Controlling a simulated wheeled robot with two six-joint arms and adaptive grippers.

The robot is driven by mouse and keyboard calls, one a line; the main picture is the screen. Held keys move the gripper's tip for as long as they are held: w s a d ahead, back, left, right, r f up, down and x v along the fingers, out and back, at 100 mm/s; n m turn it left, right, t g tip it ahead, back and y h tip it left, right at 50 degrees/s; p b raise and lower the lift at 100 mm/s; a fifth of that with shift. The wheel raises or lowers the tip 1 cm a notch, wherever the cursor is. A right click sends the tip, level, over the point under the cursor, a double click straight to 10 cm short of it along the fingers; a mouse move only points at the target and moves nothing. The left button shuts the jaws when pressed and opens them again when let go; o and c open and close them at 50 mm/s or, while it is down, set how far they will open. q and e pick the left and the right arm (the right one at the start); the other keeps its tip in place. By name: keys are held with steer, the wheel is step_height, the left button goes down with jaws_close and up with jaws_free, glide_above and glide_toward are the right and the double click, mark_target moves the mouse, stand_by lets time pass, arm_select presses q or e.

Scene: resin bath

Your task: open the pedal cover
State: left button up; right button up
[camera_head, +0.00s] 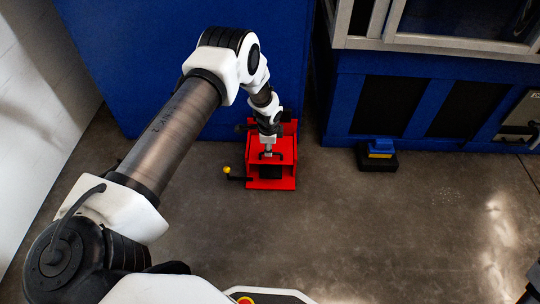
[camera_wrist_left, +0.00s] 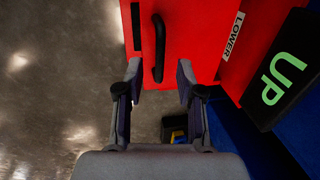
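The pedal cover is a red panel (camera_wrist_left: 195,25) with a black bar handle (camera_wrist_left: 158,50) in the left wrist view. In the head view it is part of a red pedal unit (camera_head: 287,170) on the floor against the blue wall. My left gripper (camera_wrist_left: 159,80) is open, with one finger on each side of the handle's lower end and visible gaps to both. In the head view my left gripper (camera_head: 268,153) is over the red unit, and the arm partly hides the unit. A black pedal marked UP (camera_wrist_left: 280,75) shows beside the red panel.
A lever with a yellow knob (camera_head: 228,171) sticks out left of the red unit. A blue and yellow foot switch (camera_head: 380,150) on a black base lies to the right, by the blue machine (camera_head: 430,65). The concrete floor (camera_head: 400,230) in front is clear.

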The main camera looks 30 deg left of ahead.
arm_select(q)
steer(key=f, duration=0.2)
steer(key=f+b, duration=0.1)
steer(key=shift+w+a+f, duration=0.15)
steer(key=shift+w, duration=0.15)
jaws_close()
